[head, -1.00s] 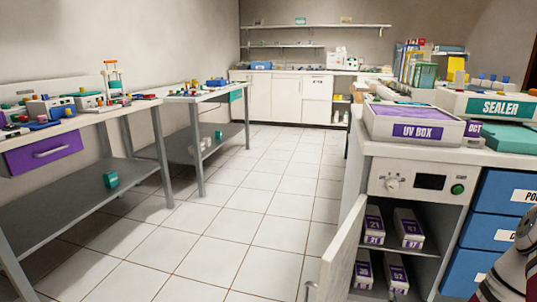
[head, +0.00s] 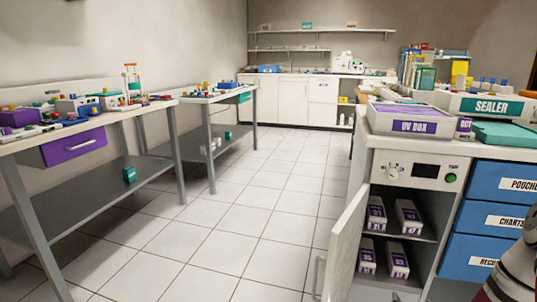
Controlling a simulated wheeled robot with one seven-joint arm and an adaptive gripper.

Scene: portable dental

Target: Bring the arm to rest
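The task names only my arm. Part of my arm (head: 512,270) shows at the lower right corner of the head view, in front of the blue drawers. It is cut off by the picture's edge. My gripper is out of view, so its fingers and anything in them are hidden.
An open cabinet door (head: 343,245) juts into the aisle at the right. The cabinet holds several labelled boxes (head: 397,260). A UV box (head: 409,118) and a sealer (head: 484,104) stand on the right counter. Workbenches (head: 75,210) line the left wall. The tiled floor (head: 235,225) between is clear.

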